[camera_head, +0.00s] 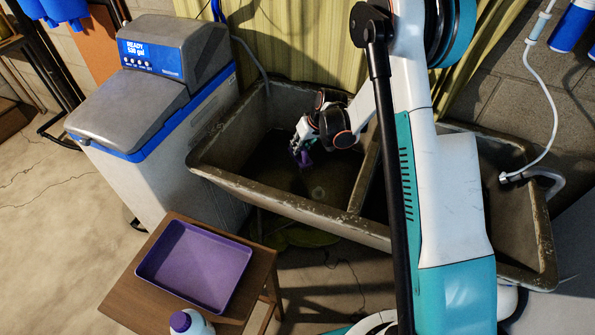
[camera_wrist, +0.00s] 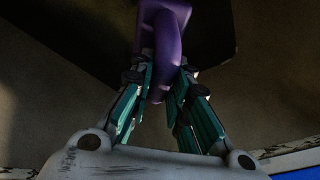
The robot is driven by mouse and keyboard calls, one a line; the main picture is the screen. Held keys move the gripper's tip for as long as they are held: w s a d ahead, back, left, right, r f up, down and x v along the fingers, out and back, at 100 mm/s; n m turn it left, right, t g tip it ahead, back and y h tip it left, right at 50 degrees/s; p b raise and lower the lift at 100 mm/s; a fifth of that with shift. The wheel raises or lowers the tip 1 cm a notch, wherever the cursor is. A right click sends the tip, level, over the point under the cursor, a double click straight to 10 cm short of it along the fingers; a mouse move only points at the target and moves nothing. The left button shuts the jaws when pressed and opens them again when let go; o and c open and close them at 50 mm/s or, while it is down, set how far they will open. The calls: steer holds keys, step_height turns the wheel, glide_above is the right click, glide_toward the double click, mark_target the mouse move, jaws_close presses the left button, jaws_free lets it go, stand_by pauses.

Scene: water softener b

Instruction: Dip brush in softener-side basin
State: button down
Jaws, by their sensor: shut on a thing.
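The double stone sink stands along the back wall, and its left basin (camera_head: 225,178) is the one beside the water softener (camera_head: 155,85). My gripper (camera_head: 300,152) is down inside that left basin, over its dark floor. It is shut on the purple brush (camera_wrist: 163,50), whose purple part also shows at the gripper in the head view (camera_head: 303,159). In the wrist view the purple handle lies between the teal fingers (camera_wrist: 162,100) and runs up over a dark area. The brush's bristles are hidden. I cannot tell whether the brush touches the water or the basin floor.
A purple tray (camera_head: 195,266) lies on a small wooden table (camera_head: 120,290) in front of the softener. A white bottle with a purple cap (camera_head: 190,322) stands at the table's near edge. A divider (camera_head: 364,185) separates the two basins, and a pale hose (camera_head: 550,100) hangs at the right.

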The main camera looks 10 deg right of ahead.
step_height(320, 180, up, 19)
steer(key=p, duration=0.9)
steer(key=shift+p, duration=0.35)
stand_by(1.4)
steer(key=s+d+f+m+b, duration=0.1)
steer(key=s+f+b, duration=0.2)
steer(key=s, duration=1.4)
steer(key=shift+s+d+f+m+t+h, duration=0.2)
steer(key=shift+s+f+m+t+h, duration=0.15)
steer(key=shift+f, duration=0.2)
